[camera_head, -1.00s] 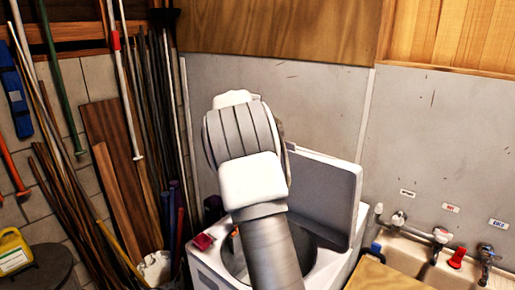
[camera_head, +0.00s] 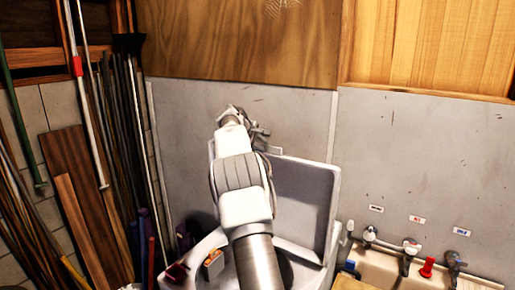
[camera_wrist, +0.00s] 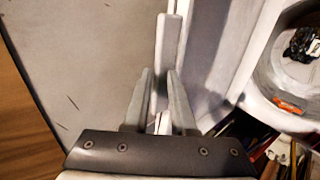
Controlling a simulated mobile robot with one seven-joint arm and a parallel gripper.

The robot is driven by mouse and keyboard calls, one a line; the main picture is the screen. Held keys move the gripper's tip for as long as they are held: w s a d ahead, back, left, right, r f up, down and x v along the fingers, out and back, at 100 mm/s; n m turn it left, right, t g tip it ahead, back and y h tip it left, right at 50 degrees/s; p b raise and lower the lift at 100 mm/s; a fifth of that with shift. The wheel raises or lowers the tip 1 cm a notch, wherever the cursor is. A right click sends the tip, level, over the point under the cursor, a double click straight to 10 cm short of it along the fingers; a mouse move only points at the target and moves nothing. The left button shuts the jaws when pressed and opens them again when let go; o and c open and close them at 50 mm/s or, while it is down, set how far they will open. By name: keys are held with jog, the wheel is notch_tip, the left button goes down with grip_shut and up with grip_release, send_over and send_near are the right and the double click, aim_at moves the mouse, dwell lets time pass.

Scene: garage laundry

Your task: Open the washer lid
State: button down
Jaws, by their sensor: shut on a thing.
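The washer lid (camera_head: 305,205) stands raised, close to upright, at the back of the white washer (camera_head: 205,243). My gripper (camera_head: 262,140) is at the lid's upper edge, partly hidden behind my arm in the head view. In the wrist view, my gripper's two fingers (camera_wrist: 160,92) stand on either side of the lid's narrow pale edge (camera_wrist: 164,50) and are shut on it. My arm covers much of the washer opening in the head view.
A grey wall (camera_head: 400,150) stands close behind the lid. A sink (camera_head: 385,262) with several taps is at the right. Long poles and boards (camera_head: 85,200) lean at the left.

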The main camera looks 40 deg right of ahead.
jog(key=shift+w+d+r, duration=0.1)
jog(key=shift+w+d, duration=0.1)
jog(key=shift+d, duration=0.35)
jog(key=shift+w+d+r, duration=0.1)
jog(key=shift+w+d, duration=0.05)
jog(key=shift+d, duration=0.35)
jog(key=c, duration=1.3)
grip_release()
jog(key=shift+s+f, duration=0.1)
jog(key=shift+c, duration=0.2)
jog(key=o, duration=0.4)
jog(key=b+v, duration=0.4)
jog(key=v, duration=1.3)
jog(key=shift+a, duration=0.1)
